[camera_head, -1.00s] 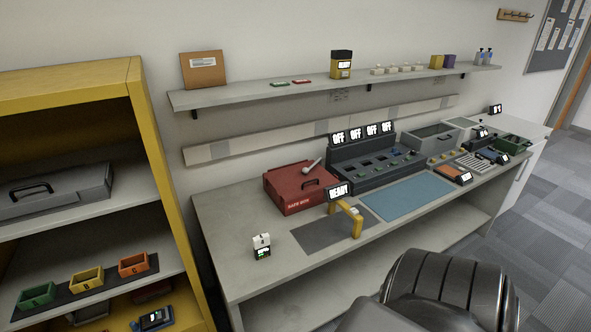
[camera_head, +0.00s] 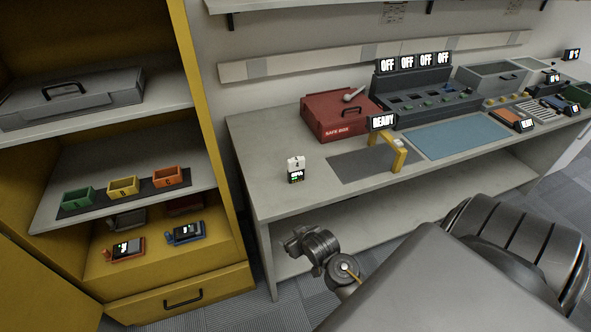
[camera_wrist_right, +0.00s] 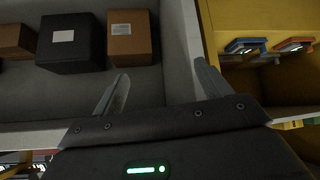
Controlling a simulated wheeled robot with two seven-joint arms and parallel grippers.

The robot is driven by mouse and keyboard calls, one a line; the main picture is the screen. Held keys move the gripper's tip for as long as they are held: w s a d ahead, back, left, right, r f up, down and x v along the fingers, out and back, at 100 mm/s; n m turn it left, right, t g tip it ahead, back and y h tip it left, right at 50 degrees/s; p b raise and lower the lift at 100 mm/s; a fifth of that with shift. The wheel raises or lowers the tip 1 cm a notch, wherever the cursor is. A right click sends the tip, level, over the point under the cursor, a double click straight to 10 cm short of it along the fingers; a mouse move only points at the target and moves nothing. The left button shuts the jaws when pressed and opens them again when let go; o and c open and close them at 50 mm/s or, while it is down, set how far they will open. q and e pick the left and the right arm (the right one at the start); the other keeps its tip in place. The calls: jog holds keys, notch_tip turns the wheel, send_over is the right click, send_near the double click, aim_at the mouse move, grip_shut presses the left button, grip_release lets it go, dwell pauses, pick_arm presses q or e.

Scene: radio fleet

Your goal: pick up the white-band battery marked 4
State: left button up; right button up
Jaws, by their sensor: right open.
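A small battery-like block with a white upper part and a dark lower part with a lit display (camera_head: 296,169) stands upright near the left end of the grey bench; its mark is too small to read. My right gripper (camera_wrist_right: 163,76) is open and empty in the right wrist view, its two fingers spread apart. In the head view, a metal part of my arm shows below the bench's front edge, lower than the block and apart from it. The block does not show in the right wrist view. My left gripper is not in view.
The bench holds a red safe box (camera_head: 341,118), a yellow stand (camera_head: 398,153) and a dark charger console (camera_head: 425,98). A yellow cabinet (camera_head: 205,80) with coloured bins and radios stands left. The right wrist view shows a dark box (camera_wrist_right: 72,43) and brown boxes (camera_wrist_right: 133,38).

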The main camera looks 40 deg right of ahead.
jog(key=shift+m+t+h, duration=0.4)
jog(key=shift+t+h, duration=0.1)
jog(key=shift+t, duration=0.3)
jog(key=d+r, duration=0.1)
jog(key=r, duration=0.5)
jog(key=w+d+r+b, duration=0.1)
jog(key=r, duration=0.2)
jog(key=shift+d+r, duration=0.1)
jog(key=shift+d, duration=0.2)
jog(key=m+t+h, duration=0.2)
jog(key=t, duration=0.1)
send_near(297, 165)
jog(key=x, duration=0.6)
jog(key=shift+f, duration=0.4)
jog(key=shift+w, duration=0.2)
jog(key=p+x, duration=0.1)
jog(key=x, duration=0.4)
jog(key=shift+d+r+p, duration=0.1)
jog(key=shift+r+p, duration=0.05)
jog(key=shift+p, duration=0.15)
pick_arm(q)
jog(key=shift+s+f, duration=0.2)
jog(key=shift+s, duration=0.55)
pick_arm(e)
jog(key=shift+s, duration=0.1)
jog(key=shift+c, duration=0.5)
jog(key=c, duration=1)
jog(key=shift+r, duration=0.1)
